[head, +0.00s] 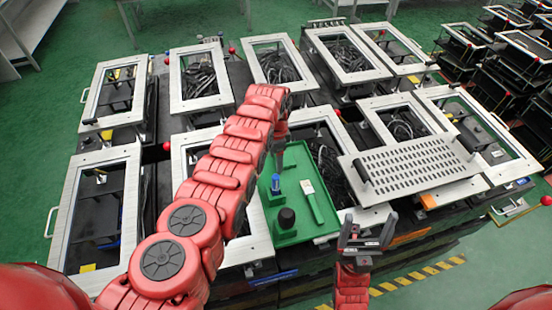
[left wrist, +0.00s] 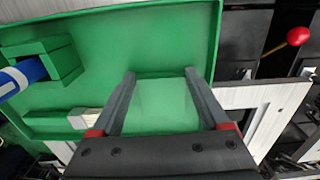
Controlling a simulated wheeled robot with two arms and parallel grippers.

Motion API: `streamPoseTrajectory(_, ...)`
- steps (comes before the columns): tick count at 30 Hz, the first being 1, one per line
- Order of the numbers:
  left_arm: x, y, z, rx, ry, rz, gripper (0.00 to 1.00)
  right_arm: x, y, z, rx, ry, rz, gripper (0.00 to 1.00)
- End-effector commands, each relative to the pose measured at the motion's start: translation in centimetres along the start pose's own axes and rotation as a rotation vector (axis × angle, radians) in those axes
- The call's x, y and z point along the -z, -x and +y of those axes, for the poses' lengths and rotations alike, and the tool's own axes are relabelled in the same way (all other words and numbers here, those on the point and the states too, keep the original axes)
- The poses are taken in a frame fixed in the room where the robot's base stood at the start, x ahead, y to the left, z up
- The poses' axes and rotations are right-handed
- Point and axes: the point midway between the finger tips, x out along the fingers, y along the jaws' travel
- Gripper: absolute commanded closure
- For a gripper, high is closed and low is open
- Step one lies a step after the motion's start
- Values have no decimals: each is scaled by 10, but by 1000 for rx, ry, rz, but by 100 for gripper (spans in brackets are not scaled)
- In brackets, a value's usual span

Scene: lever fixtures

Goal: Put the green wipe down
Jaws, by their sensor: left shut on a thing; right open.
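The green wipe (left wrist: 165,105) is a flat, pale green square between the two fingers of my left gripper (left wrist: 160,76) in the left wrist view. My left gripper is shut on it, over the green tray (left wrist: 125,35). Whether the wipe touches the tray floor cannot be told. In the head view my left gripper (head: 279,158) points down at the back of the tray (head: 318,232); the wipe cannot be made out there. My right gripper (head: 366,232) is open and empty, in front of the tray's right side.
The tray holds a blue item (head: 275,184), a black-topped item (head: 287,217) and a green-and-white brush-like item (head: 311,201). Metal-framed fixtures surround it. A perforated metal plate (head: 410,165) lies to the right. A red lever knob (left wrist: 299,36) stands beyond the tray's right edge.

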Motion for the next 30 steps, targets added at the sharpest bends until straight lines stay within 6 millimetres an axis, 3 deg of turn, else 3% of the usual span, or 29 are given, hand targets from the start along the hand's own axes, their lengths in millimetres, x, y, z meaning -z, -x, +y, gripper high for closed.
streamPoseTrajectory(11, -2, -16, 4, -13, 0, -7, 100, -2, 10, 0, 0, 0, 0, 15)
streamPoseTrajectory(12, -2, -16, 5, -15, 0, -7, 14, -2, 10, 0, 0, 0, 0, 15)
streamPoseTrajectory(15, -3, -18, 6, -18, 0, -9, 0, -2, 10, 0, 0, 0, 0, 15)
streamPoseTrajectory(19, -3, -16, 8, -22, -1, -12, 0, -1, 6, 0, 0, 0, 0, 15)
streamPoseTrajectory(23, -4, 0, 8, -24, -1, -12, 0, 2, -9, 0, 0, 0, 0, 15)
streamPoseTrajectory(25, -4, -1, 7, -22, 0, -13, 0, 0, -2, 0, 0, 0, 0, 15)
streamPoseTrajectory(30, -1, 24, 2, -8, 0, -4, 0, 0, -2, 0, 0, 0, 0, 15)
